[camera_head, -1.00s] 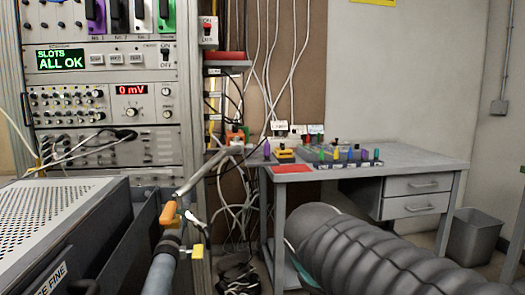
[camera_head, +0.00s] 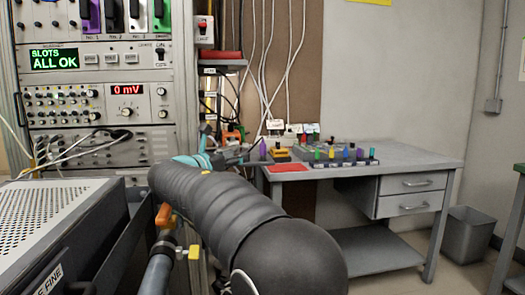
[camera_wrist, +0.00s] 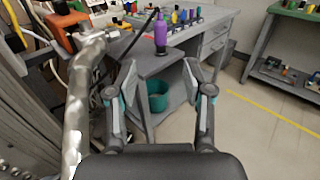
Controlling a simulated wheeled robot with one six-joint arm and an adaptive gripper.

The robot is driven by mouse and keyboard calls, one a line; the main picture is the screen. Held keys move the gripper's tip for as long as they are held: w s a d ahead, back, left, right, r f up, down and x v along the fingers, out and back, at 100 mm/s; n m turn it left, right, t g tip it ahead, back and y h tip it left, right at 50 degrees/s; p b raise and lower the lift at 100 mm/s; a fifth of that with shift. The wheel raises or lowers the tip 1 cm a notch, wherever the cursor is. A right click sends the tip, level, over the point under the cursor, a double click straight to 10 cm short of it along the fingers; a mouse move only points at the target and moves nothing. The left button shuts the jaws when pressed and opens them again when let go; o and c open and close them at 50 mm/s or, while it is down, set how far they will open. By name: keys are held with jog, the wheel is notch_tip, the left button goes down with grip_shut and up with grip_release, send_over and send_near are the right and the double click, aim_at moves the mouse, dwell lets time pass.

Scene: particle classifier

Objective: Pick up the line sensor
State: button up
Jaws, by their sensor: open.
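I cannot tell for sure which item is the line sensor. A purple piece with a black base (camera_wrist: 161,34) stands upright near the table's corner in the wrist view. A small purple piece (camera_head: 263,149) also shows at the table's left end in the head view. My gripper (camera_wrist: 160,78) is open and empty, with its fingers spread below the purple piece in the wrist picture and apart from it. An orange fitting (camera_wrist: 70,22) sits by the pipe at the left of the wrist view.
The grey table (camera_head: 405,164) holds a red mat (camera_head: 289,168), a yellow block (camera_head: 281,155) and a rack of coloured pieces (camera_head: 345,163). A silvery pipe (camera_wrist: 80,90) runs close left of my gripper. A teal bin (camera_wrist: 158,97) shows under the table.

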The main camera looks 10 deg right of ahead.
aim_at(261, 148)
jog(key=x, duration=0.7)
jog(key=shift+w+d, duration=0.3)
jog(key=shift+d, duration=0.05)
jog(key=shift+p+x, duration=0.6)
jog(key=shift+x, duration=2.2)
jog(key=shift+r, duration=0.15)
grip_shut()
